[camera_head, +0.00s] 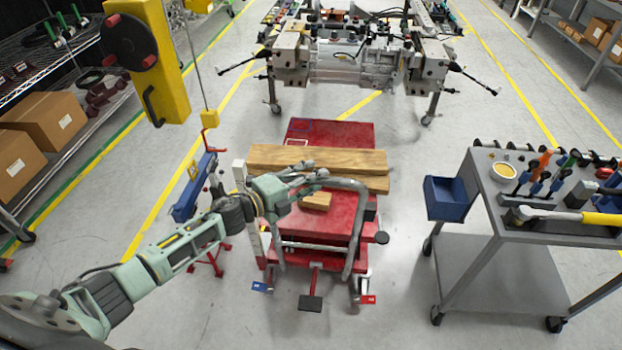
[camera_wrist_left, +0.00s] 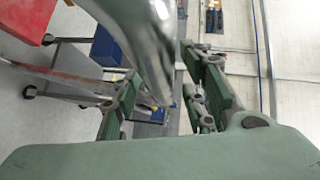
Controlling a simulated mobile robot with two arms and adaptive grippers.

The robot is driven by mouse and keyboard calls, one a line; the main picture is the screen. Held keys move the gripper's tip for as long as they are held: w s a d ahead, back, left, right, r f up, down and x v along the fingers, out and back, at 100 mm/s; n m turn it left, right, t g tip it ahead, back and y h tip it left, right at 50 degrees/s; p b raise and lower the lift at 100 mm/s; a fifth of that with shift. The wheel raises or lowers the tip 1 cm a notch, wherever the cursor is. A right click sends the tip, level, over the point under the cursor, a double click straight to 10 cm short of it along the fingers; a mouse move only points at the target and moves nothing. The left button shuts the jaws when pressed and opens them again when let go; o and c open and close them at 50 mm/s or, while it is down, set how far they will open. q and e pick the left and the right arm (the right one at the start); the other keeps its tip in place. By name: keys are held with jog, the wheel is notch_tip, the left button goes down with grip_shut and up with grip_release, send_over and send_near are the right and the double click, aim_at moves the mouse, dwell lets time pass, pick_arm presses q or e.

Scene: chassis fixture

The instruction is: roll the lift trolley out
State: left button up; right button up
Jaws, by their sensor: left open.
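The lift trolley (camera_head: 338,225) is red and stands on the floor in the middle of the head view, with wooden beams (camera_head: 345,160) lying across its top. Its grey tubular handle (camera_head: 355,240) rises at the near side and bends across toward the left. My left gripper (camera_head: 312,174) reaches in from the left at the top of the handle. In the left wrist view the grey handle tube (camera_wrist_left: 140,45) runs between the open fingers (camera_wrist_left: 160,105); contact cannot be told. My right gripper is not in view.
A grey tool cart (camera_head: 480,230) with a blue bin (camera_head: 447,197) stands at the right. A chassis fixture (camera_head: 360,62) stands behind the trolley. A blue and red stand (camera_head: 190,195) and a yellow hoist (camera_head: 150,60) are at the left. The floor nearest the trolley's front is clear.

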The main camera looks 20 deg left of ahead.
pick_arm(q)
jog(key=shift+c, duration=0.2)
grip_shut()
jog(key=shift+f, duration=0.1)
